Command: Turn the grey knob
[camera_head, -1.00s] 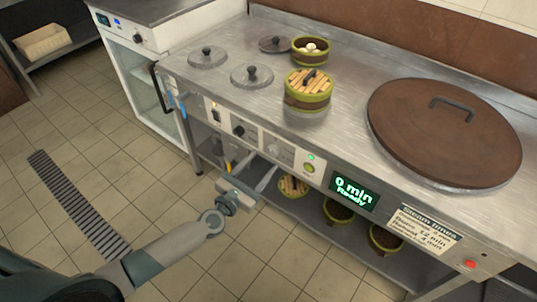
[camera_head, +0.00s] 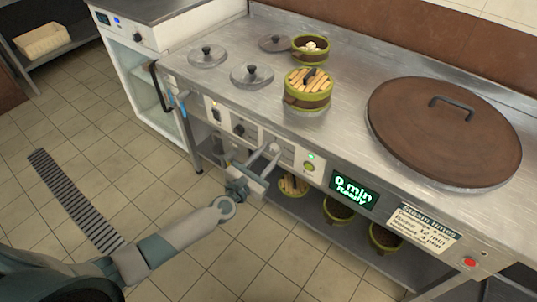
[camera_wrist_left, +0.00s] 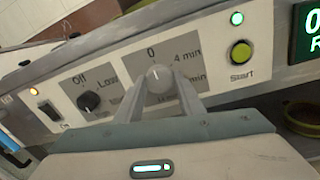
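The grey knob (camera_wrist_left: 158,74) sits on a grey timer panel marked 0 and 4 min in the left wrist view. Its pointer is up, by the 0. My left gripper (camera_wrist_left: 160,82) has one finger on each side of the knob, the tips close against it. In the head view my left gripper (camera_head: 268,152) reaches the stove's front panel, and its fingers mostly hide the knob there. My right gripper is not in view.
A black knob (camera_wrist_left: 88,101) marked Off and Low is left of the timer. A green Start button (camera_wrist_left: 241,52) is to the right. Bamboo steamers (camera_head: 308,90) and a large brown lid (camera_head: 445,130) are on the counter.

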